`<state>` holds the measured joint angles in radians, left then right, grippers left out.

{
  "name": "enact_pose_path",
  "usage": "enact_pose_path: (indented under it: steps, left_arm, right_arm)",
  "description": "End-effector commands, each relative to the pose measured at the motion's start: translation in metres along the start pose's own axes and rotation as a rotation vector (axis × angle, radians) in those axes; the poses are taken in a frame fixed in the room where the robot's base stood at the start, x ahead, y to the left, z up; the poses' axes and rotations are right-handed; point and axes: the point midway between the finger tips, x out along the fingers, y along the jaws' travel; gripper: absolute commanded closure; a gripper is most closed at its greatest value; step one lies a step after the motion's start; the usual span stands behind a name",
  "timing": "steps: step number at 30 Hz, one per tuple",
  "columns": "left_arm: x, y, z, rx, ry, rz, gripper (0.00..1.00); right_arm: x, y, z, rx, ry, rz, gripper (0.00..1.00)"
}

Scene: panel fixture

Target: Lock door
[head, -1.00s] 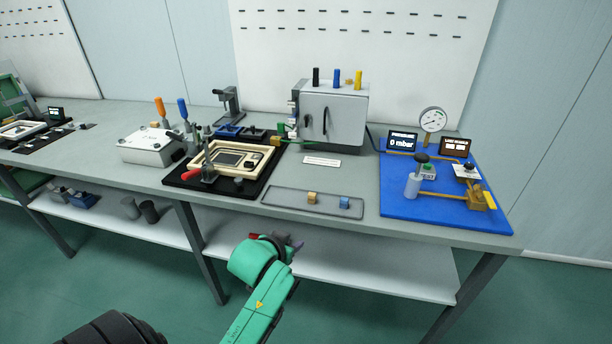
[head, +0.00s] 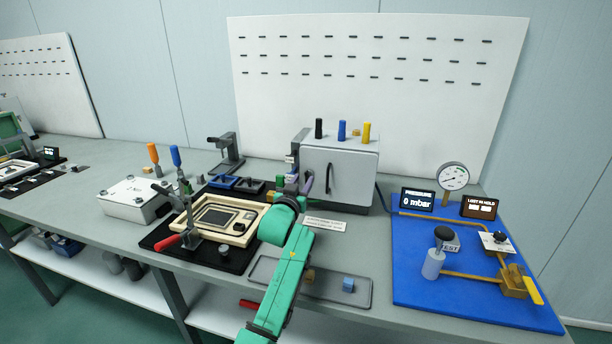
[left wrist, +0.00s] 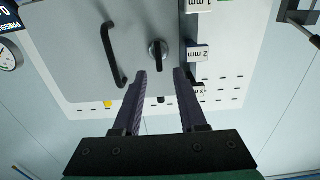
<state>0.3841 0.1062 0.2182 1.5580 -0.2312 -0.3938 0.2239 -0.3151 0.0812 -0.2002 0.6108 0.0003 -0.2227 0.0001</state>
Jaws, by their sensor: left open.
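A grey box (head: 352,158) stands at the back of the bench. Its front door (head: 345,180) looks closed and has a dark curved handle (head: 329,178). In the left wrist view, which is upside down, the door (left wrist: 85,55) shows the handle (left wrist: 113,55) and a small dark turning knob (left wrist: 158,52) near the door's edge. My left gripper (left wrist: 160,76) is open and empty, its two purple fingers pointing at the knob, which lies just beyond the tips. In the head view, my left gripper (head: 303,186) is in front of the box's left side and hides the knob.
White thickness labels (left wrist: 197,53) stick out beside the door edge. A framed tray fixture (head: 218,217) with a red-handled clamp lies left of my arm. A shallow tray with a blue block (head: 348,285) lies at front. A blue panel (head: 420,255) with gauge and valves is right.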

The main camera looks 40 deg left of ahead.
Motion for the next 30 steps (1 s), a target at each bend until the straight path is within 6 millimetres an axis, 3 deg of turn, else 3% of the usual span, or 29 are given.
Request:
enact_pose_path:
  steps: [5, 15, 16, 18, 19, 30]
  left_arm:
    - [0.03, 0.0, 0.0, 0.001, -0.001, -0.001, 0.59]
    - [0.038, 0.0, 0.001, 0.001, -0.001, 0.0, 0.59]
    - [0.038, 0.0, 0.001, 0.001, -0.001, 0.0, 0.66]
    - [0.038, 0.0, 0.001, 0.001, -0.002, 0.0, 0.93]
    - [0.038, 0.0, 0.001, 0.001, -0.002, 0.0, 1.0]
    - [0.038, 0.001, 0.001, 0.021, -0.002, 0.0, 1.0]
  right_arm:
    - [0.0, 0.004, -0.025, 0.0, 0.043, 0.005, 0.59]
    - [0.0, 0.003, -0.017, 0.0, 0.03, 0.004, 0.59]
    - [0.0, 0.003, -0.017, 0.0, 0.029, 0.003, 0.59]
    - [0.0, 0.002, -0.016, 0.0, 0.027, 0.003, 0.59]
    - [0.001, 0.002, -0.015, 0.001, 0.027, 0.003, 0.59]
    - [0.001, 0.002, -0.015, 0.0, 0.025, 0.003, 0.59]
